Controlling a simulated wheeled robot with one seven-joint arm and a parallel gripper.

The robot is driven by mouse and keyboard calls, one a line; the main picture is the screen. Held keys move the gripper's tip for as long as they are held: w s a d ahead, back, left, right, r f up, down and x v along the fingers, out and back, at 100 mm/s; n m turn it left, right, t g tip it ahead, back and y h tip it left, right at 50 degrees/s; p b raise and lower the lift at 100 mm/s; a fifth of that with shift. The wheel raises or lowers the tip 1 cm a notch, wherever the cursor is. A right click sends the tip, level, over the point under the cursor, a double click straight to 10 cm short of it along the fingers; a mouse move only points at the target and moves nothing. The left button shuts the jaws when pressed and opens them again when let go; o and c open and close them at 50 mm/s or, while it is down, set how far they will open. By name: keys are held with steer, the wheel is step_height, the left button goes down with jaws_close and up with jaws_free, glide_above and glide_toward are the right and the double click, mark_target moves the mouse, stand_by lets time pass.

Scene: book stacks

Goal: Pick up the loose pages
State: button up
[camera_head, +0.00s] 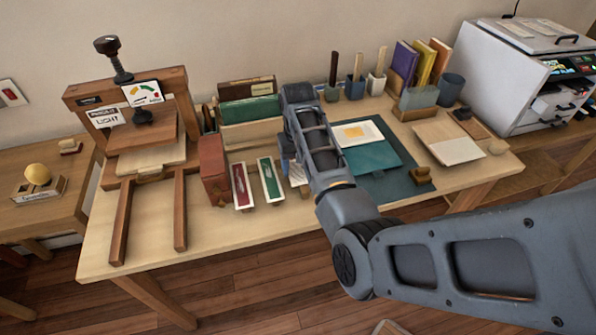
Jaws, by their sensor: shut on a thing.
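My arm reaches in from the right and bends over the table. My gripper (287,164) is mostly hidden behind my forearm; only a small bluish part shows at its left edge. It is shut on a pale, sheet-like thing (298,174), which appears to be the loose pages and shows only in part, just above the tabletop. I cannot tell whether it touches the table. A teal folder or book (377,156) with a white sheet bearing a yellow picture (358,133) lies to the right on a dark mat (395,187).
A wooden press (146,135) stands at left. A red box (213,168) and red and green narrow trays (270,180) sit left of my gripper. An open booklet (450,145), upright books (420,65) and a white cabinet (515,75) are at right. The front table strip is bare.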

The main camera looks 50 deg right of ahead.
mark_target(298, 171)
steer(key=c, duration=0.4)
steer(key=shift+r, duration=0.1)
steer(key=shift+r, duration=0.5)
step_height(298, 171, up, 3)
steer(key=shift+f+b, duration=0.15)
steer(key=shift+b, duration=0.15)
steer(key=s+d+r+p, duration=0.1)
steer(key=s+d+r, duration=0.6)
steer(key=d, duration=0.2)
steer(key=shift+d, duration=0.15)
